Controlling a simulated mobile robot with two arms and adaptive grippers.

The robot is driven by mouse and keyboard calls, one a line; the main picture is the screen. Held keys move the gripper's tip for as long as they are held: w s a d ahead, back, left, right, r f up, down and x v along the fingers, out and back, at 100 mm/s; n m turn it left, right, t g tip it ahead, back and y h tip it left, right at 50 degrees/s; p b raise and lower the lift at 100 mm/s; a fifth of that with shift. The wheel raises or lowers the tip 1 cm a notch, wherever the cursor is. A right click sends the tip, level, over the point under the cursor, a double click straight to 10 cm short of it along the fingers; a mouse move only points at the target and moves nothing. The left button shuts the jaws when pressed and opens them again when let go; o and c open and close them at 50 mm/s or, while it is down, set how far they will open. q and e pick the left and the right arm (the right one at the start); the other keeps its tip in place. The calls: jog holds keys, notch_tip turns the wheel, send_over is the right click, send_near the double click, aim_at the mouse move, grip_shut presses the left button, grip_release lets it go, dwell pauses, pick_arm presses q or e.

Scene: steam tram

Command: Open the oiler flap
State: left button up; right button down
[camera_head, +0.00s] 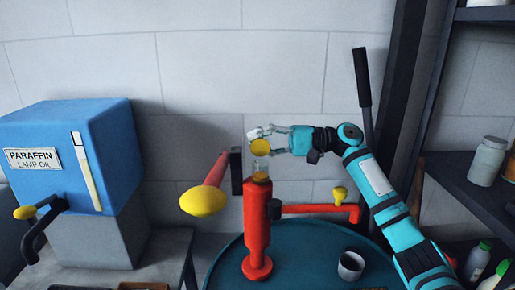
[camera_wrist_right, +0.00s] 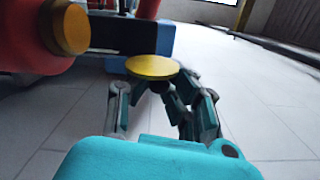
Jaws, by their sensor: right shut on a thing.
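The oiler flap (camera_head: 260,147) is a round yellow disc at the tip of my right gripper (camera_head: 268,138). It sits above a small glass oiler cup (camera_head: 261,170) on top of a red upright post (camera_head: 257,215). In the right wrist view the yellow disc (camera_wrist_right: 152,67) lies flat across the fingertips of my right gripper (camera_wrist_right: 155,90). The fingers are closed in on it from below and the sides; the exact contact is partly hidden. I cannot tell the flap's hinge. My left gripper is not in view.
A red handle with a yellow knob (camera_head: 203,201) stands left of the post. A red pipe with a yellow tap (camera_head: 340,194) runs right. A cup (camera_head: 351,265) stands on the round teal table (camera_head: 300,240). A blue paraffin tank (camera_head: 110,150) is at left, a dark shelf at right.

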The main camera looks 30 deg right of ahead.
jog(key=shift+s+f+n, duration=0.1)
jog(key=shift+f+n, duration=0.3)
jog(key=shift+n, duration=0.2)
jog(key=c, duration=1.7)
grip_release()
jog(key=o, duration=0.5)
jog(key=shift+d, duration=0.35)
jog(key=shift+c, duration=0.2)
jog(key=shift+d+r, duration=0.1)
jog(key=shift+r, duration=0.1)
jog(key=v, duration=1.2)
jog(key=shift+f, duration=0.1)
